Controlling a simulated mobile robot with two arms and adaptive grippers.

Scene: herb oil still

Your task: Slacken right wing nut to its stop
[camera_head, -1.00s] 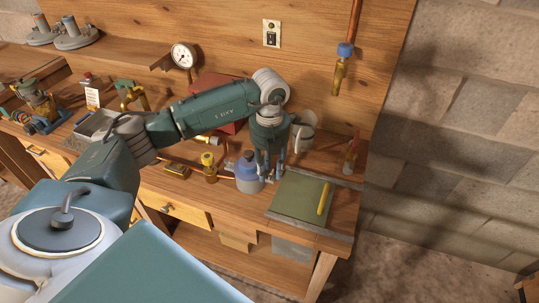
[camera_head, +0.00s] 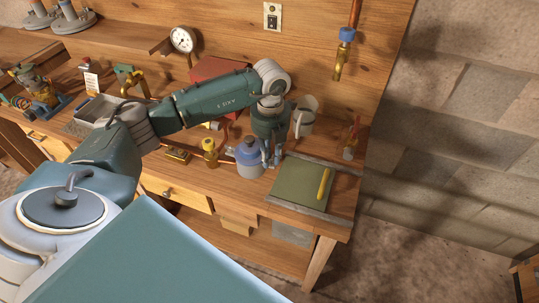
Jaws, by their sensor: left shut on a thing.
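A small still pot (camera_head: 250,162) with a blue-grey lid stands on the wooden workbench, left of the green mat. My left gripper (camera_head: 271,160) points down at the pot's right side, with its fingers close together. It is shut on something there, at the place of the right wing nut. The nut itself is too small and too covered by the fingers to make out, so its turn cannot be read. My right gripper is not in view.
A green mat (camera_head: 292,184) with a yellow stick (camera_head: 324,184) lies right of the gripper. A brass fitting (camera_head: 210,152) stands left of the pot, and a pale jug (camera_head: 304,118) behind. A round gauge (camera_head: 183,40) is at the back wall.

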